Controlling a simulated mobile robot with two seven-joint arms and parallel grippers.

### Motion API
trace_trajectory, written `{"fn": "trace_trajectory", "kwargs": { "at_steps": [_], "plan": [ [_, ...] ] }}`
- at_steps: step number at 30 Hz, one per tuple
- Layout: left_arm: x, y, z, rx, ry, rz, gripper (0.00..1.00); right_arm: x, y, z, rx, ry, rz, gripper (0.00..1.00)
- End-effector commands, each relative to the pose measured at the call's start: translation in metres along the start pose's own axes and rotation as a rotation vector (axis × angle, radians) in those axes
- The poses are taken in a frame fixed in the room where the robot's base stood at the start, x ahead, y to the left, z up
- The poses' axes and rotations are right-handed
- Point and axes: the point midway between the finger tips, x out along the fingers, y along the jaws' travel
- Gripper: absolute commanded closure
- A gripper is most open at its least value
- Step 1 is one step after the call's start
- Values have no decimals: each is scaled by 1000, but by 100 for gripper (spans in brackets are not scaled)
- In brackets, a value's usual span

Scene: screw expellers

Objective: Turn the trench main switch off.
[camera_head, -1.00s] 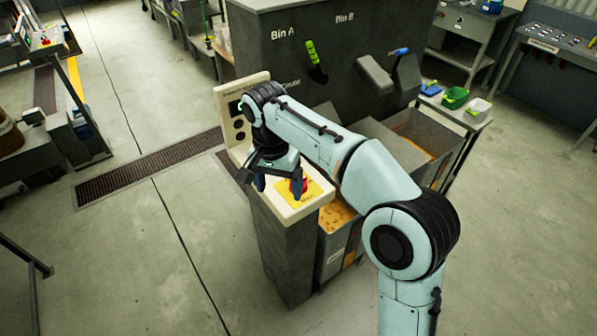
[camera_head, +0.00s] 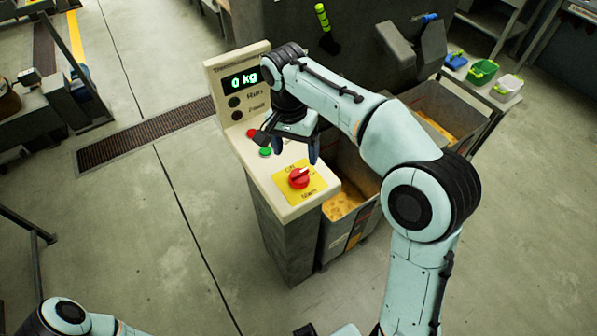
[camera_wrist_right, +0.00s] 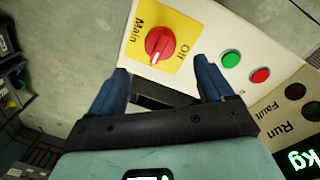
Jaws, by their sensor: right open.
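The main switch is a red rotary knob (camera_head: 299,178) on a yellow plate marked "Main" and "Off", on top of a cream control box (camera_head: 262,180). In the right wrist view the knob (camera_wrist_right: 160,44) lies just beyond the fingertips, with its grip bar running roughly up and down and a pale mark at the lower end. My right gripper (camera_head: 296,153) is open and empty, above the box, on the panel side of the knob and apart from it. Its two blue fingers also show in the right wrist view (camera_wrist_right: 162,72). My left gripper is not visible; only part of my left arm shows.
Green (camera_head: 265,152) and red (camera_head: 252,133) buttons sit on the box near the gripper. The upright panel has a lit "0 kg" display (camera_head: 240,80) above the Run and Fault lamps, which look dark. Bins (camera_head: 345,200) with yellowish material stand right of the box. Open floor lies left.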

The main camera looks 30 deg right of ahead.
Motion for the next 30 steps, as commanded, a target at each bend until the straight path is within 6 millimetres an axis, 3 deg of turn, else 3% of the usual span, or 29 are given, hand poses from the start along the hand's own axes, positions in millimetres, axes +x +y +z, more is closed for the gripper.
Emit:
{"fn": "trace_trajectory", "kwargs": {
  "at_steps": [3,12,25,26,30],
  "plan": [
    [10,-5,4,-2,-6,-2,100,31,1,0,2,-3,5,19],
    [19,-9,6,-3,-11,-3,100,76,0,0,1,-1,1,19],
    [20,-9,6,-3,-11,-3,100,86,0,0,1,0,-1,19],
    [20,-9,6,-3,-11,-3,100,86,0,0,1,0,-1,26],
    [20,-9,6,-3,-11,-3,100,86,0,0,0,0,0,71]
  ]
}}
